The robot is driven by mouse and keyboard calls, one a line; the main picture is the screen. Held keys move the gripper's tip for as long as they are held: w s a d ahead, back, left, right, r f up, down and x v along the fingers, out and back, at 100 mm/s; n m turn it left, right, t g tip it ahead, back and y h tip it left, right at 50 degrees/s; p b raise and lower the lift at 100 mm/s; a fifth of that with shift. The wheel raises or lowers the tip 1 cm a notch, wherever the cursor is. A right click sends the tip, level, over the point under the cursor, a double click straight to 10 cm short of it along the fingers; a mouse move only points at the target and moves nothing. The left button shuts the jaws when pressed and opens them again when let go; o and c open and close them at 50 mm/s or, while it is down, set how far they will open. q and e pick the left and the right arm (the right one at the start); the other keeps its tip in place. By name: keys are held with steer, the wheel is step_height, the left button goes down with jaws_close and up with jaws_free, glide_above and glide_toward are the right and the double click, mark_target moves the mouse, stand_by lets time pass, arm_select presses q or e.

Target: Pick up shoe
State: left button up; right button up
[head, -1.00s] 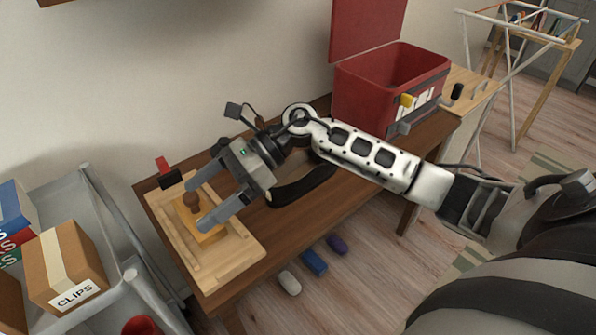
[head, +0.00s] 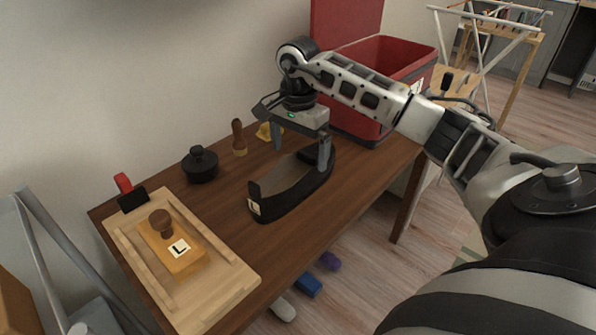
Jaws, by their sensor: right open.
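A black, open-topped, curved thing (head: 290,197), which I take for the shoe, lies on the brown wooden table. It has a grey-brown inside and a small white label at its near left end. My right gripper (head: 301,157) comes from above, open, with its fingers pointing down at the far end of the shoe. One finger is by the shoe's right wall and the other is over or beyond its left side; I cannot tell if either touches. My left gripper is not in view.
A black lidded pot (head: 200,165), a wooden-handled brush (head: 239,138) and a yellow thing (head: 264,131) stand along the back. A red bin (head: 378,62) stands at the right end. The table's front strip is clear.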

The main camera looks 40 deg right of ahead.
mark_target(298, 181)
steer(key=shift+f, duration=3.2)
steer(key=shift+c, duration=0.3)
steer(key=c, duration=1)
steer(key=shift+r, duration=0.1)
steer(key=c, duration=0.3)
steer(key=shift+r, duration=0.1)
